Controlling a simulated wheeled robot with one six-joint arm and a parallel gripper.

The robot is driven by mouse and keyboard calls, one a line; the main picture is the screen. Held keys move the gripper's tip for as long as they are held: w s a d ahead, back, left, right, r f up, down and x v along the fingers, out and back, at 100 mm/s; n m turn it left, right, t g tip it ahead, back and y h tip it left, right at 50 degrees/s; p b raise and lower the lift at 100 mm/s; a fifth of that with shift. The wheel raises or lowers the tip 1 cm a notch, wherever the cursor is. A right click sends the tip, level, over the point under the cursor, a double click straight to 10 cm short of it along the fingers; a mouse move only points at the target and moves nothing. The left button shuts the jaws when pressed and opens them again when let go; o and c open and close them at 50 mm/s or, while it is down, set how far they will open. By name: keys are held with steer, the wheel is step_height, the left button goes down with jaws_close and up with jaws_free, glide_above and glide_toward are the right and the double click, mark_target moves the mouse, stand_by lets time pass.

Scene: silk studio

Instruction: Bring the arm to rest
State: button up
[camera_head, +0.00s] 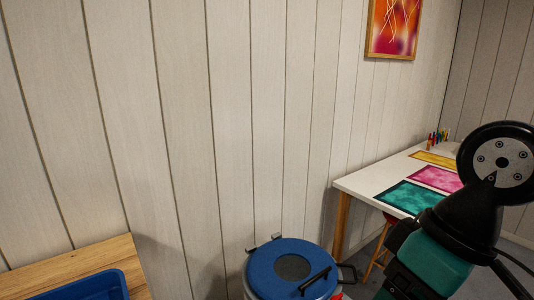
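My arm shows at the lower right of the head view, with a black and teal link and a round grey joint face at its top. The arm is raised in front of the white table and hides part of it. My gripper is not in this view, so I cannot see its fingers or whether it holds anything.
A pot with a blue lid (275,253) stands at bottom centre. A wooden surface (65,266) with a blue bin (92,289) is at lower left. A white table (362,180) with coloured sheets stands at right, a red stool (390,219) beneath. A white plank wall rises behind.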

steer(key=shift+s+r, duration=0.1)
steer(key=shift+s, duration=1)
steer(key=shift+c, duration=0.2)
